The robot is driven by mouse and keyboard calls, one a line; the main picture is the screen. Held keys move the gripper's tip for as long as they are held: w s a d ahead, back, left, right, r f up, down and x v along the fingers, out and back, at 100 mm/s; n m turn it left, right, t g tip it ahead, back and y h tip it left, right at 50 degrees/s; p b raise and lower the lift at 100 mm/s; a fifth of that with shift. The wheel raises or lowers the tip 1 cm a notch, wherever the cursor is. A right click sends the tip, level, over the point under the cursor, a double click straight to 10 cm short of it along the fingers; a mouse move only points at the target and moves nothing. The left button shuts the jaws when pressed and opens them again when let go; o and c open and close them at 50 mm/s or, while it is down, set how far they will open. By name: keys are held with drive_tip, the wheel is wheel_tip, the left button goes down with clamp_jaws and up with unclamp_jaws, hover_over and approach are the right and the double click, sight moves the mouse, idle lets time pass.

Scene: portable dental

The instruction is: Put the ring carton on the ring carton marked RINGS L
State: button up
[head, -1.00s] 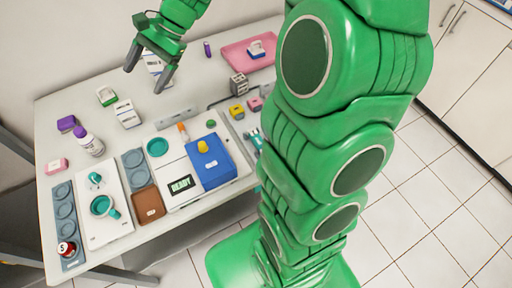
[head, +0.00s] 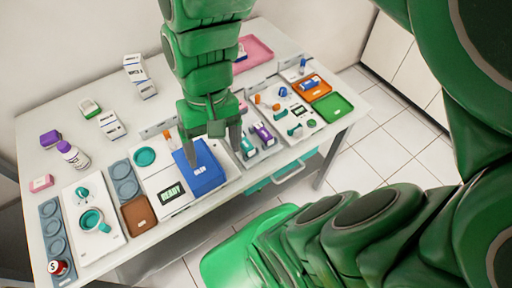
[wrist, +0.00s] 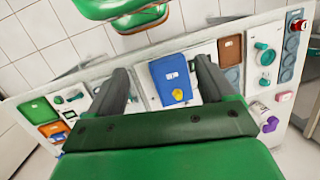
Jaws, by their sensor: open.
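Two white cartons with dark printing are at the back left of the table in the head view. An upper carton (head: 133,68) appears to rest on a lower carton (head: 147,90), slightly offset to the left. The print is too small to tell which is marked RINGS L. Another white carton (head: 112,125) lies nearer the front. My gripper (head: 212,158) is open and empty, well to the right of the cartons, over the blue box's right side. In the wrist view my gripper (wrist: 160,66) has its fingers spread around the view of the blue box; no white cartons show there.
The blue box (head: 200,172) stands beside the READY display (head: 172,191). A white bottle with a purple cap (head: 73,155), a green-and-white item (head: 90,108) and a teal cup (head: 95,221) are to the left. Orange (head: 314,90) and green (head: 333,107) trays are to the right.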

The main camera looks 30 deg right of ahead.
drive_tip(key=shift+n+h, duration=0.6)
drive_tip(key=shift+h, duration=0.2)
drive_tip(key=s+d, duration=0.4)
drive_tip(key=shift+s+f, duration=0.15)
drive_tip(key=shift+s, duration=0.1)
